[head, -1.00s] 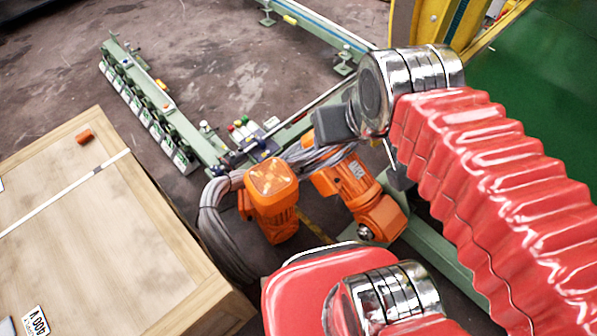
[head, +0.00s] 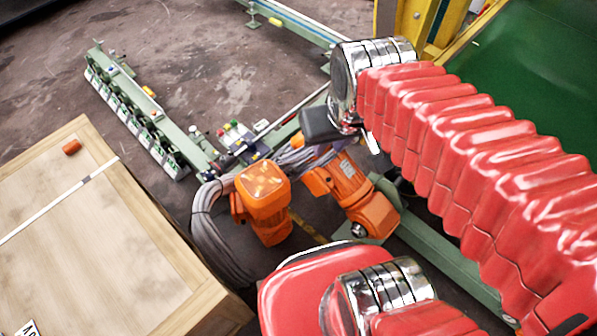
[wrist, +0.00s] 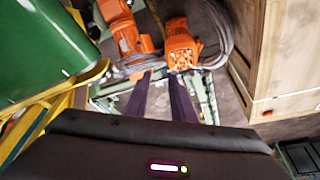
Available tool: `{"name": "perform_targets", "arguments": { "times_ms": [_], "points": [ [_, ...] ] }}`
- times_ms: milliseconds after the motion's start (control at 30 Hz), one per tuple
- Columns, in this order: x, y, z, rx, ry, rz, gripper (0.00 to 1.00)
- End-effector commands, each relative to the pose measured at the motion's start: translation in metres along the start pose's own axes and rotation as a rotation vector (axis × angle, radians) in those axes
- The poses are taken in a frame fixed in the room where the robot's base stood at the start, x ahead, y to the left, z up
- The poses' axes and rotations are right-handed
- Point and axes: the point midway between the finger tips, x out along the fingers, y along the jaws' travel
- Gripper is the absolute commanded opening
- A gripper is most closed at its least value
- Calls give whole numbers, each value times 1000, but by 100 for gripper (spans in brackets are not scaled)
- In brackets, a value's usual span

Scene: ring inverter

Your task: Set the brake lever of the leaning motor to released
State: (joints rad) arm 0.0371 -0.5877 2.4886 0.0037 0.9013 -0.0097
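Two orange motors stand close together on the green frame. I take the tilted one, on the right in the head view, as the leaning motor (head: 350,195); it also shows in the wrist view (wrist: 122,32). The other motor (head: 262,200) stands more upright to its left and appears in the wrist view (wrist: 181,50). I cannot make out the brake lever or its position in either view. My gripper (wrist: 161,77) has two dark fingers apart with nothing held between them.
A wooden crate (head: 70,225) stands left of the motors. Thick grey cables (head: 205,225) loop beside the upright motor. A green rail with several terminals (head: 135,110) runs behind. A yellow post (head: 410,22) and green surface lie at the upper right.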

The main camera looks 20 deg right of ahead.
Motion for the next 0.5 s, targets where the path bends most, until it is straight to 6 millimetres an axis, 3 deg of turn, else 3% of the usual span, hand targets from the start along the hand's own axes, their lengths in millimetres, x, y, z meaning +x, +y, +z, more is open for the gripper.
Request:
{"name": "perform_targets", "arguments": {
  "times_ms": [300,500],
  "points": [
    [34,3,-5,31,-121,-6,0],
    [54,4,-10,58,-182,-16,0]
  ]
}}
